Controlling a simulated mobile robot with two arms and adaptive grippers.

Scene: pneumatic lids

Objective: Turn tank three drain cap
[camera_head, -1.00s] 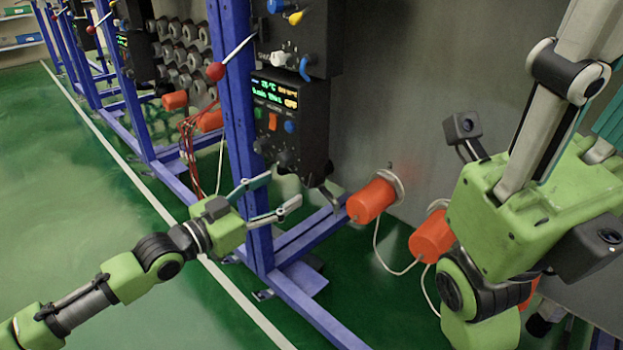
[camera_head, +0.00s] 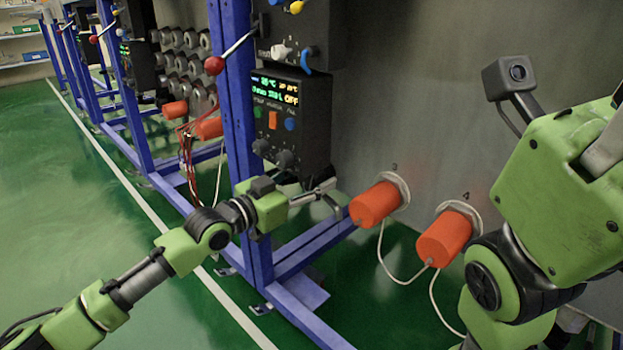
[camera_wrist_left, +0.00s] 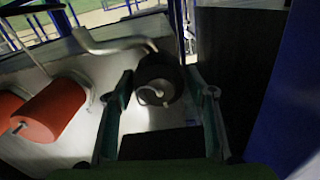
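Tank three's drain cap (camera_head: 373,206) is an orange cylinder on the grey wall below a faint "3". It has a white cord and sits on a pale round flange. My left gripper (camera_head: 328,188) is just left of it, under the control box and apart from the cap. In the left wrist view, my left gripper (camera_wrist_left: 158,78) has its fingers spread on both sides of a dark round knob-like part (camera_wrist_left: 158,82); contact cannot be told. The larger orange cap (camera_wrist_left: 48,109) lies to the left there. My right gripper is out of view.
Another orange cap (camera_head: 444,239) under a "4" is to the right. The black control box (camera_head: 290,115) with a display hangs above my left gripper. A blue frame post (camera_head: 237,110) stands left. A bent metal handle (camera_wrist_left: 110,42) shows in the wrist view.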

